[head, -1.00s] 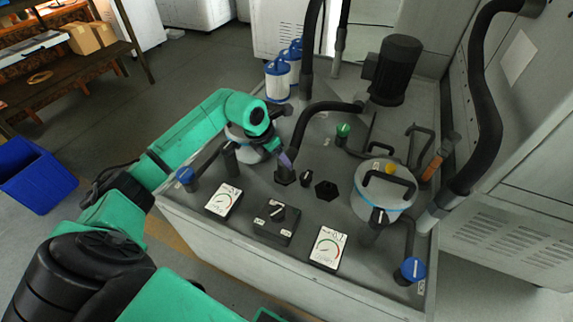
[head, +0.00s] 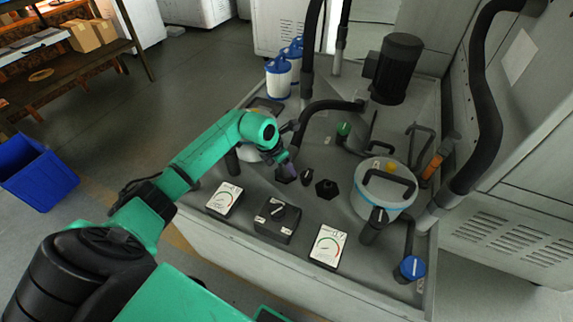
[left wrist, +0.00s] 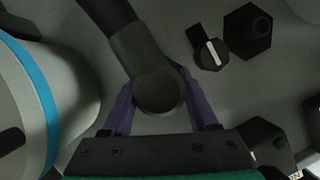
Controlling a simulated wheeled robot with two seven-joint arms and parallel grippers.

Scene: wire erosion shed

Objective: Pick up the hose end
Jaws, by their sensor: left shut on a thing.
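The black hose (head: 332,104) arches down to the left over the grey deck of the machine. In the left wrist view its thick dark end cuff (left wrist: 158,88) lies between the two purple fingers of my left gripper (left wrist: 160,108). The gripper is shut on the cuff. In the head view my left gripper (head: 289,164) is low over the deck, near a dark fitting (head: 285,175); the wrist and fingers partly hide the hose end there. I cannot tell whether the cuff touches that fitting. My right gripper is not in view.
A black knob (head: 306,177) and an open hexagonal fitting (head: 327,189) are right of my gripper. A white canister (head: 365,205) stands farther right; another (left wrist: 75,75) is close left of the fingers. Gauges (head: 224,198) and a switch box (head: 278,221) line the front.

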